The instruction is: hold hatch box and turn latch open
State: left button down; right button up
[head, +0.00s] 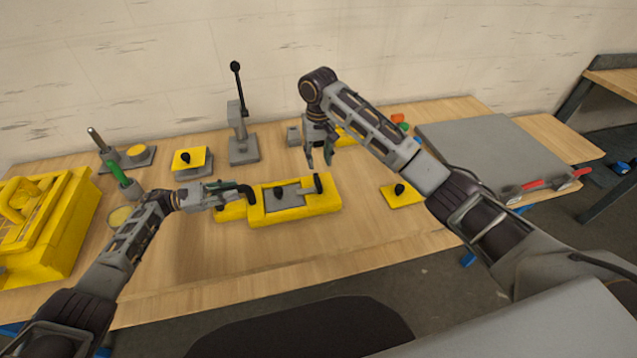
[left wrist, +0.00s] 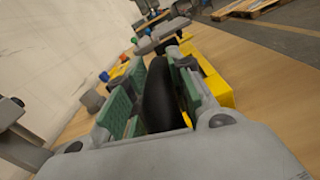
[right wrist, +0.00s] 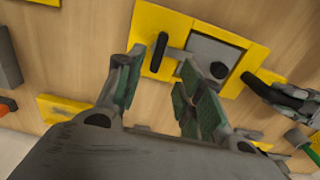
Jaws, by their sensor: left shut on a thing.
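The yellow hatch box (head: 325,203) stands on the table with a grey hatch plate (head: 290,202) and a black knob (head: 281,191) on top. Its black latch (head: 318,184) stands at the plate's right end; the right wrist view shows the latch (right wrist: 157,52) beside the plate (right wrist: 202,53). My left gripper (head: 238,189) is shut on the black handle at the box's left end, and the left wrist view shows this handle (left wrist: 158,92) between the green pads. My right gripper (head: 320,164) is open and empty, above and behind the latch, apart from it.
A yellow plate with a black knob (head: 402,193) lies right of the box. Behind stand a lever press (head: 242,145) and another yellow knobbed block (head: 192,161). A large yellow housing (head: 40,235) is at left, a grey board (head: 490,150) at right. The table in front is clear.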

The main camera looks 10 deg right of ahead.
aim_at(318, 182)
jog(key=shift+f, duration=5.9)
grip_shut()
